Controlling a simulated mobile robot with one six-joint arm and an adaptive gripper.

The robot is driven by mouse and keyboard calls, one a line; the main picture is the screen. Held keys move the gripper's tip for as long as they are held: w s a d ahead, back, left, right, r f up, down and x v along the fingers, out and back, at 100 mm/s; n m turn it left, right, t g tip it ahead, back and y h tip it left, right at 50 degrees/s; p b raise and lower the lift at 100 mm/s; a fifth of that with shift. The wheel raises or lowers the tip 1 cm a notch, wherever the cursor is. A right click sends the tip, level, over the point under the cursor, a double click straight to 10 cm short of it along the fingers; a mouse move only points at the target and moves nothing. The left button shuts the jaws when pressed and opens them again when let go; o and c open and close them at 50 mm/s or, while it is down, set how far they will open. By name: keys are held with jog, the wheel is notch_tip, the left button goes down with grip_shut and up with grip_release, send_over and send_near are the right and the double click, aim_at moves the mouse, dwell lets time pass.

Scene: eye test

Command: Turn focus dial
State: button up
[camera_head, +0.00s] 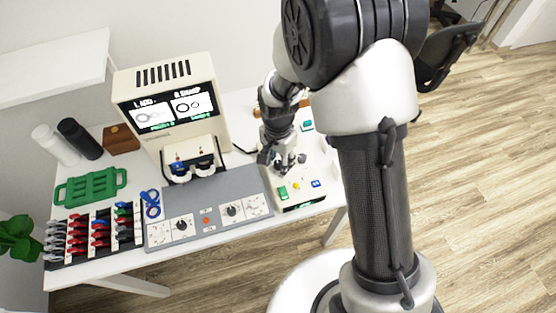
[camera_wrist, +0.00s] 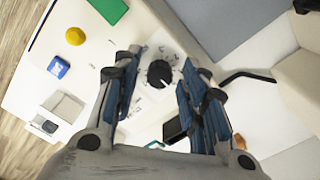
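In the head view my gripper (camera_head: 284,160) is over the back part of that box and largely hides the dial there. Any label naming the dial is unreadable.
The box has a green button (camera_head: 282,192), a yellow knob (camera_head: 296,186) and a blue switch (camera_head: 315,183). Left of it, a grey console (camera_head: 207,185) carries two more black dials (camera_head: 182,225) (camera_head: 232,210). An eye-test machine (camera_head: 168,95) with a lit screen stands behind the console.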

grip_shut()
jog(key=shift+n, duration=0.3)
jog(key=n+p, duration=0.1)
jog(key=n, duration=0.2)
jog(key=shift+n, duration=0.3)
jog(key=shift+n+p, duration=0.45)
jog(key=shift+n, duration=1.65)
jog(key=shift+o, duration=1)
grip_release()
jog(key=shift+r, duration=0.1)
